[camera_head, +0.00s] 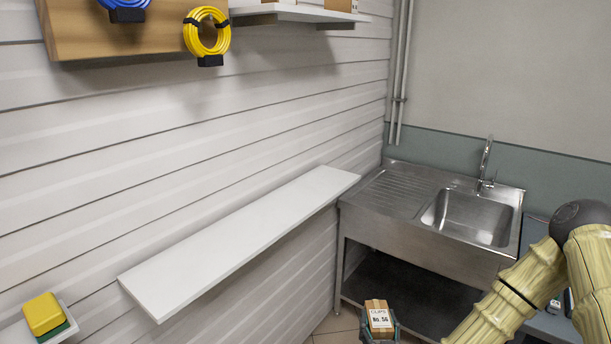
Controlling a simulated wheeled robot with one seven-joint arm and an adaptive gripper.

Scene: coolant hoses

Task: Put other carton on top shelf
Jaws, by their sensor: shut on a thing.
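A small brown carton (379,316) with a white label reading "CLIPS" shows at the bottom of the head view, right of centre. My gripper (380,331) is shut on this carton, with a dark finger on each side of it. The carton is in front of the steel sink unit, low in the picture. The upper white shelf (290,12) is on the left wall at the top edge of the view. Parts of brown cartons (341,5) stand on it, cut off by the frame. The lower white shelf (235,240) is bare.
A steel sink (465,215) with a drainboard stands in the back corner. Blue (124,3) and yellow hoses (207,32) hang on a wooden board (110,35). My arm fills the lower right.

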